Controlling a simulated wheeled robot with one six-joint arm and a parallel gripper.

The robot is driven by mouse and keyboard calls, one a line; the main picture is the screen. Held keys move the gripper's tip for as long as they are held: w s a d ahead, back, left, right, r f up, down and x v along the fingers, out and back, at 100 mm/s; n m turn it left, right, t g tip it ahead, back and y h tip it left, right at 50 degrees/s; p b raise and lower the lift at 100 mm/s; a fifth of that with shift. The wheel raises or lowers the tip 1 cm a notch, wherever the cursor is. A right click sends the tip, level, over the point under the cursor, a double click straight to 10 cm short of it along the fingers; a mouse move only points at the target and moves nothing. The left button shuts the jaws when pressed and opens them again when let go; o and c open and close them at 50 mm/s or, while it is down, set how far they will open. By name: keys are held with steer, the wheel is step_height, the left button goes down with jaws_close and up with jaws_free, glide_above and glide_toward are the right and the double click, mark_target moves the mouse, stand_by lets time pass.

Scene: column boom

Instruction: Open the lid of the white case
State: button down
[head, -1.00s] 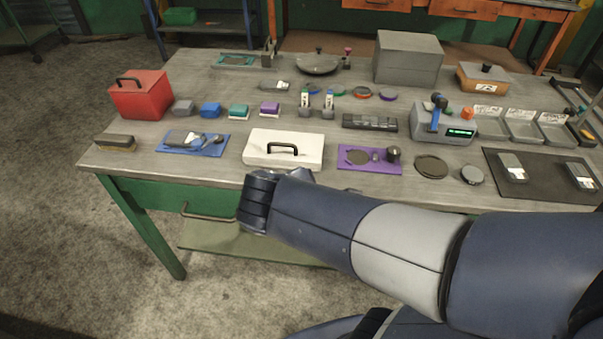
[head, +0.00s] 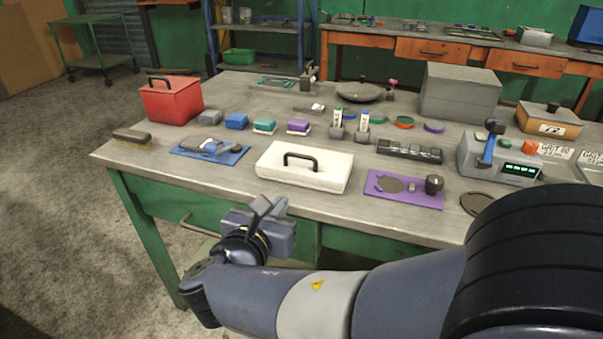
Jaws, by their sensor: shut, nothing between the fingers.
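The white case (head: 285,176) lies on the workbench near its front edge, in the middle of the head view. Its lid is shut, and a black handle (head: 301,158) stands up from it. My gripper (head: 267,207) is in front of the bench edge, below and to the left of the case in the picture. Its fingers are together and empty, pointing up. It is apart from the case and the handle.
On the workbench (head: 130,165), a blue mat (head: 230,158) with tools lies left of the case and a purple mat (head: 410,199) lies right. A brush (head: 131,136) and a red box (head: 172,103) are farther left. Small coloured blocks stand behind the case.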

steer(key=b, duration=0.1)
glide_toward(302, 177)
steer(key=x, duration=0.4)
steer(key=shift+w, duration=0.15)
steer(key=w, duration=0.1)
steer(key=w+d+r, duration=0.1)
steer(key=w, duration=0.1)
steer(key=shift+r, duration=0.35)
steer(key=shift+w+r, duration=0.25)
steer(key=shift+w, duration=0.15)
steer(key=shift+r, duration=0.15)
steer(key=shift+d+r+g+p, duration=0.1)
steer(key=shift+r+g+p, duration=0.2)
steer(key=shift+p, duration=0.5)
steer(key=shift+w, duration=0.1)
steer(key=shift+p, duration=0.4)
